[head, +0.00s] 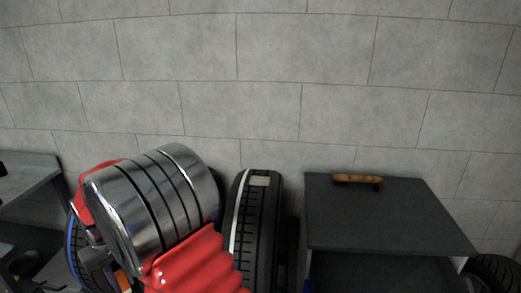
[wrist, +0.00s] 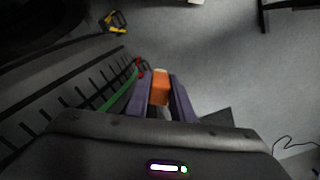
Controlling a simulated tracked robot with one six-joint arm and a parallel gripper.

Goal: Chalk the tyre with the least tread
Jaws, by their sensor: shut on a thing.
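In the wrist view, my gripper (wrist: 160,88) has its two purple fingers shut on an orange block (wrist: 160,89) with a pale tip, probably the chalk. The block is close to a dark tyre (wrist: 55,115) with tread grooves and a green line along its edge; whether they touch, I cannot tell. In the head view, a tyre (head: 262,235) with a white stripe and a pale label on top stands upright against the wall. A tyre (head: 73,240) with a blue stripe is partly hidden behind my arm. Another tyre (head: 493,272) shows at the lower right. Tread depths are unclear.
A dark cabinet (head: 385,220) stands right of the white-striped tyre, with a brown wooden-handled object (head: 357,180) on top. A grey bench (head: 30,178) is at the left. In the wrist view, a yellow object (wrist: 115,22) and a small red one lie beyond the gripper, near grey floor.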

